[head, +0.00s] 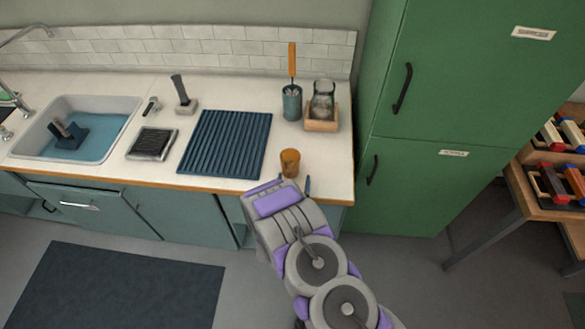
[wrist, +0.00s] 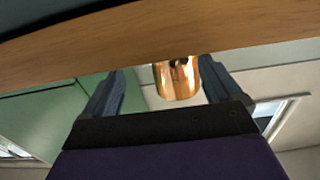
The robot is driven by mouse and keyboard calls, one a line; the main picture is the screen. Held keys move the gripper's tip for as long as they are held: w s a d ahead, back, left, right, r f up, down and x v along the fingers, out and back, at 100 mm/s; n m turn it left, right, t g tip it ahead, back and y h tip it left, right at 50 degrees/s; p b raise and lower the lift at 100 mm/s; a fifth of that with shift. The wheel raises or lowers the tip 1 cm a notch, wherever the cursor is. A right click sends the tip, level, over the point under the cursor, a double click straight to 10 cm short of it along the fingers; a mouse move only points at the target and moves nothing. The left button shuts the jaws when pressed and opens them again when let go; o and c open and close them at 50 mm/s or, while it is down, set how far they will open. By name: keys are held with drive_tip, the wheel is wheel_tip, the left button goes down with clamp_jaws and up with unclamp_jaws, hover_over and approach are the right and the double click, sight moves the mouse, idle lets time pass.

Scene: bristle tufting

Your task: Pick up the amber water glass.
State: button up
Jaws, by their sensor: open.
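The amber water glass (head: 290,163) stands upright on the white counter (head: 325,170), near its front edge, to the right of the ribbed blue mat. My gripper (head: 295,183) is at the counter's front edge, just in front of the glass in the head view. In the wrist view my gripper (wrist: 160,90) shows two blue-grey fingers spread apart and open. The amber glass (wrist: 177,80) appears between them, closer to the right finger. Whether a finger touches the glass cannot be told. The wooden counter edge (wrist: 160,40) hides part of the view.
The ribbed blue mat (head: 225,145) lies left of the glass. Behind stand a blue cup with a brush (head: 292,103) and a jar (head: 322,102) in a wooden box (head: 322,124). A tall green cabinet (head: 430,180) closes off the right side. The sink (head: 80,128) is far left.

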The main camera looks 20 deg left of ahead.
sight(287, 173)
drive_tip(key=shift+w+a+f, duration=0.1)
drive_tip(key=shift+w+a, duration=0.45)
drive_tip(key=shift+a, duration=0.05)
drive_tip(key=shift+w+a+b, duration=0.45)
drive_tip(key=shift+w+a, duration=0.5)
drive_tip(key=shift+a, duration=0.15)
drive_tip(key=shift+w+d+b, duration=0.1)
drive_tip(key=shift+w+b, duration=0.2)
drive_tip(key=shift+w, duration=0.85)
drive_tip(key=shift+w+d+r, duration=0.3)
drive_tip(key=shift+w, duration=0.05)
drive_tip(key=shift+a+f, duration=0.2)
drive_tip(key=shift+a, duration=0.55)
drive_tip(key=c, duration=0.5)
drive_tip(key=shift+d+r, duration=0.15)
drive_tip(key=shift+d, duration=0.4)
drive_tip(key=c, duration=0.6)
drive_tip(key=shift+c, duration=0.8)
drive_tip(key=shift+a, duration=0.4)
drive_tip(key=shift+c, duration=0.2)
